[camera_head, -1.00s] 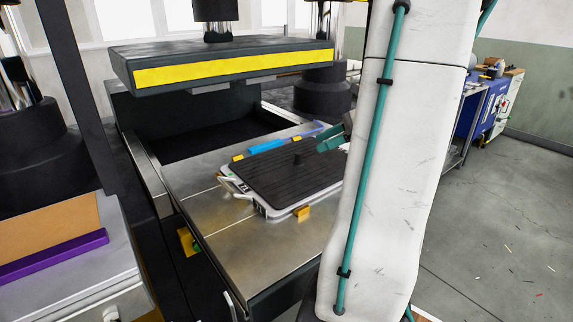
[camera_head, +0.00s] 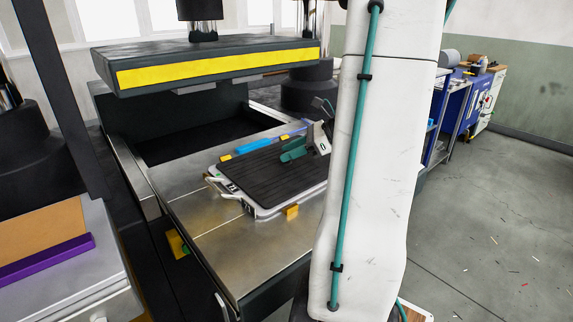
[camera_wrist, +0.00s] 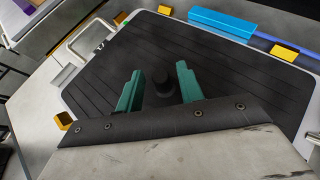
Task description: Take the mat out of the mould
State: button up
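The black ribbed mat (camera_head: 265,178) lies flat in the light-rimmed mould (camera_head: 262,212) on the metal table. In the wrist view the mat (camera_wrist: 235,88) fills most of the mould, and a short black knob (camera_wrist: 162,80) stands up from it. My gripper (camera_wrist: 159,70) is open, with one teal finger on each side of the knob and a gap to both. In the head view my gripper (camera_head: 293,151) is low over the mat and hides the knob. Whether the fingertips touch the mat I cannot tell.
A press plate with a yellow stripe (camera_head: 220,66) hangs above the back of the table. Yellow blocks (camera_head: 291,211) stand around the mould. A blue bar (camera_head: 254,146) lies behind it. A side table with a purple strip (camera_head: 45,262) is at the left.

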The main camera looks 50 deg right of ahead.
grip_shut()
jog(key=shift+r, duration=0.1)
